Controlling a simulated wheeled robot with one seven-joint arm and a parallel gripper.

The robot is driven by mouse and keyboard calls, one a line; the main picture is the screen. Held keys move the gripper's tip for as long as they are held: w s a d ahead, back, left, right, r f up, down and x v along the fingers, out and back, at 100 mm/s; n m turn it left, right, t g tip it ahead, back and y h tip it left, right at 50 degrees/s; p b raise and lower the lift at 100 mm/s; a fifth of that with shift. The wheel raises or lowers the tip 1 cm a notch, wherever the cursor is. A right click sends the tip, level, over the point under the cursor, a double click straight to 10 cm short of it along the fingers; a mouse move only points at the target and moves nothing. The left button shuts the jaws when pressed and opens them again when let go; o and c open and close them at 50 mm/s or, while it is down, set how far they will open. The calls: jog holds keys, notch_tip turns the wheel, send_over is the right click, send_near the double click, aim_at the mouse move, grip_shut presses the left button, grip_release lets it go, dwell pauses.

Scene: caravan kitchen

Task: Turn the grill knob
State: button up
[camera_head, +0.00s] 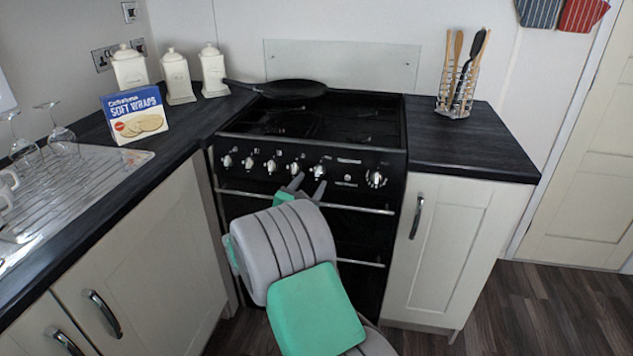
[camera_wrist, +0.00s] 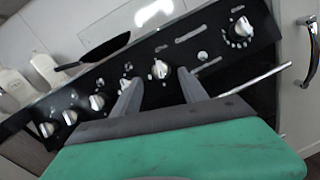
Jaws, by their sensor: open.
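A row of silver knobs runs along the black cooker's front panel (camera_head: 345,172). Which one is the grill knob cannot be told, as the markings are too small to read. My gripper (camera_head: 308,185) is open and empty just in front of the panel. In the wrist view, one knob (camera_wrist: 160,69) shows between the fingertips (camera_wrist: 158,80), seemingly just beyond them; it also shows in the head view (camera_head: 319,170). The knob to its left (camera_wrist: 125,84) is partly behind the left finger. The rightmost knob (camera_wrist: 241,28) stands apart from the others. Contact with any knob cannot be made out.
A silver oven handle (camera_head: 300,202) runs below the knobs, partly behind my arm. A black pan (camera_head: 290,89) sits at the hob's back left. A utensil rack (camera_head: 457,98) stands on the right worktop. A soft wraps box (camera_head: 135,115) and canisters (camera_head: 177,78) are on the left.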

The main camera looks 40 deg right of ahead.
aim_at(318, 172)
jog(key=x, duration=0.5)
jog(key=shift+w+d, duration=0.15)
jog(key=shift+d, duration=0.1)
grip_shut()
